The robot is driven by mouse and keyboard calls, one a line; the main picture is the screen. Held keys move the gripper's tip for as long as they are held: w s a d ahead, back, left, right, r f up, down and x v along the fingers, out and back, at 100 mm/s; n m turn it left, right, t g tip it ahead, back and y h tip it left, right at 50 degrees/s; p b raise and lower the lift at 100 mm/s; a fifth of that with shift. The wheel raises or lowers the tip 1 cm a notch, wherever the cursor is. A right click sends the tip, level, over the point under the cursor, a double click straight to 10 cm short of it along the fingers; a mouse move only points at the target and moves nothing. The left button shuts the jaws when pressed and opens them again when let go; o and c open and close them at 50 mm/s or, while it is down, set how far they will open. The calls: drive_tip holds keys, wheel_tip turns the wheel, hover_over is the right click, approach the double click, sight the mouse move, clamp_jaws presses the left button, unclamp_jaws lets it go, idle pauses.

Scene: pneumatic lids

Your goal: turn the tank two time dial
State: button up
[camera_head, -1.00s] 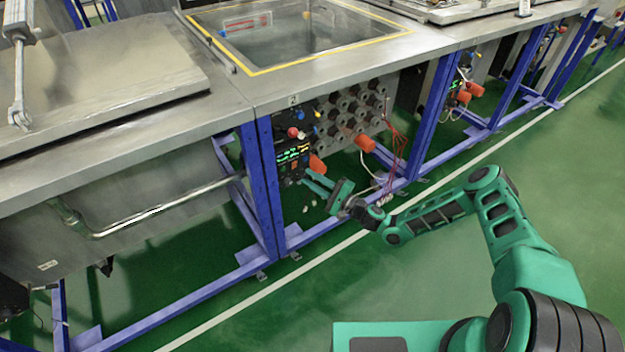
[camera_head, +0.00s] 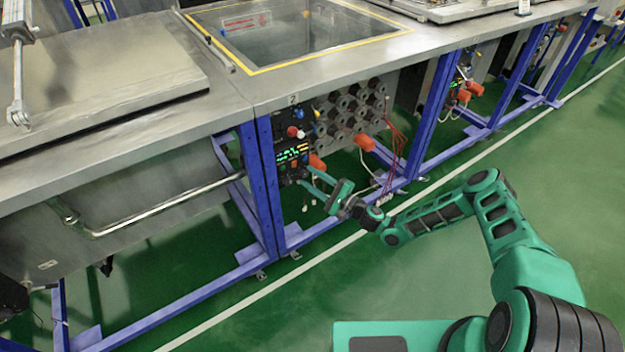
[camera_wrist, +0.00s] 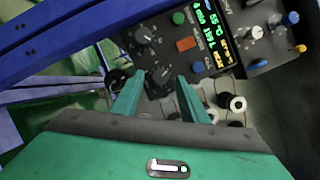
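The tank two control panel (camera_head: 292,140), marked 2, is on the front of the middle tank, below the steel top. In the wrist view its black face carries a lit display (camera_wrist: 212,35) and two black dials. One dial (camera_wrist: 143,35) is farther up the panel; the other dial (camera_wrist: 159,78) is close to my fingertips. I cannot read which is the time dial. My gripper (camera_head: 306,178) is at the lower part of the panel. In the wrist view my gripper (camera_wrist: 161,82) is open, with its fingers on either side of the nearer dial; contact cannot be told.
A green button (camera_wrist: 179,18), an orange switch (camera_wrist: 186,44) and a blue knob (camera_wrist: 197,67) are near the dials. A blue frame post (camera_head: 261,185) stands just left of the panel. Orange plugs (camera_head: 364,142) and red cables (camera_head: 396,145) are to the right.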

drive_tip(key=v, duration=1)
drive_tip(key=shift+d, duration=0.35)
drive_tip(key=shift+s, duration=0.15)
